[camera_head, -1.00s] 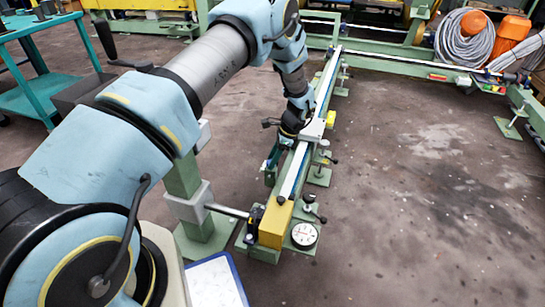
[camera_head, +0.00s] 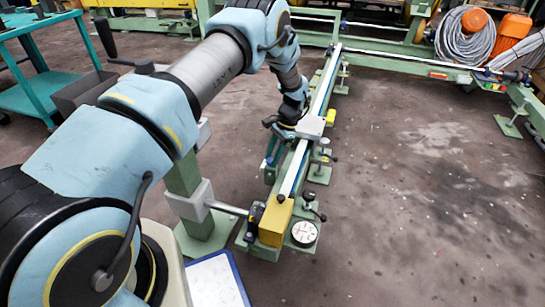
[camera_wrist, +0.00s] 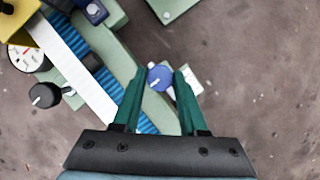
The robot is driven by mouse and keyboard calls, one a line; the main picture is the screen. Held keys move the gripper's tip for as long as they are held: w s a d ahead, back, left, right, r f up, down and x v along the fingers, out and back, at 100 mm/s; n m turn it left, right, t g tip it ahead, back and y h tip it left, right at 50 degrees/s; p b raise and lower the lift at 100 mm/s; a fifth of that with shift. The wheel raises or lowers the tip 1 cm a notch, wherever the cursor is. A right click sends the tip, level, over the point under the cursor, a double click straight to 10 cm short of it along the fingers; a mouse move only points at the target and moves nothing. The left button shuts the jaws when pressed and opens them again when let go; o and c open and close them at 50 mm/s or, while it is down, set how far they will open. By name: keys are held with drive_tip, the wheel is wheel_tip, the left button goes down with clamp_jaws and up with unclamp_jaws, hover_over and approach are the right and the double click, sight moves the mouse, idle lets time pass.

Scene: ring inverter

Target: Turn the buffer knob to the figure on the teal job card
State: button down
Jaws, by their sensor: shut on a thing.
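A blue round knob (camera_wrist: 160,78) with a pale pointer mark shows in the wrist view, beside the green rail. My gripper (camera_wrist: 161,75) has its two green fingers on either side of the knob, shut on it. A small white label (camera_wrist: 192,86) lies partly behind the right finger. A black knob (camera_wrist: 45,95) stands farther left, apart from the fingers. Which knob is labelled buffer I cannot read. In the head view my arm hides the fingertips and the blue knob. I cannot make out a teal job card or its figure.
A white dial gauge (camera_head: 304,232) sits by the yellow end block (camera_head: 276,222) of the long rail (camera_head: 295,165). A white blue-edged board (camera_head: 215,280) lies at the bottom. A teal cart (camera_head: 35,90) stands at left. The floor right of the rail is clear.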

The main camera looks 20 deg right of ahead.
drive_tip(key=shift+c, duration=2.2)
unclamp_jaws()
drive_tip(key=p+v, duration=0.2)
drive_tip(key=v, duration=0.8)
drive_tip(key=shift+r, duration=0.4)
drive_tip(key=shift+s+d, duration=0.1)
